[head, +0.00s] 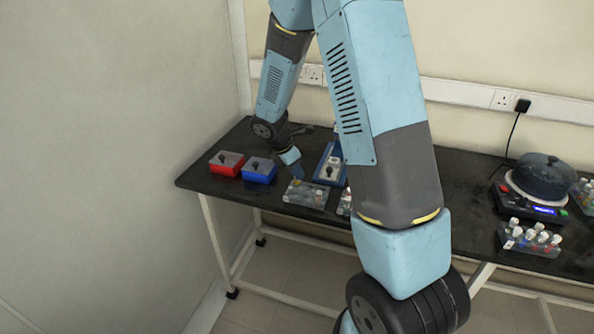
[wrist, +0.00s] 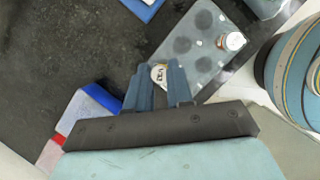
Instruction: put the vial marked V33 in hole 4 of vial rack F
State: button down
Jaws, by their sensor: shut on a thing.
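My gripper (wrist: 158,70) is shut on a vial (wrist: 159,77) with a pale yellow cap; dark lettering shows on it but is too small to read surely. The yellowish cap also shows in the head view (head: 297,183), by my gripper (head: 297,175). A grey see-through vial rack (wrist: 205,45) with round holes lies right beside and beneath the held vial. Another vial (wrist: 235,41) with a white and red cap stands in that rack. In the head view the rack (head: 307,196) is near the table's front edge. I cannot read its letter or tell whether the held vial's bottom is in a hole.
A red box (head: 226,164) and a blue box (head: 259,171) stand left of the rack. A blue tray (head: 329,176) stands behind it. Another rack shows partly behind my arm. A hotplate with a dark pot (head: 543,177) and a vial rack (head: 527,244) are at right.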

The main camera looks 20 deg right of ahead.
jog(key=shift+f, duration=1)
dwell(0.8)
jog(key=c, duration=0.6)
grip_release()
jog(key=shift+r, duration=3)
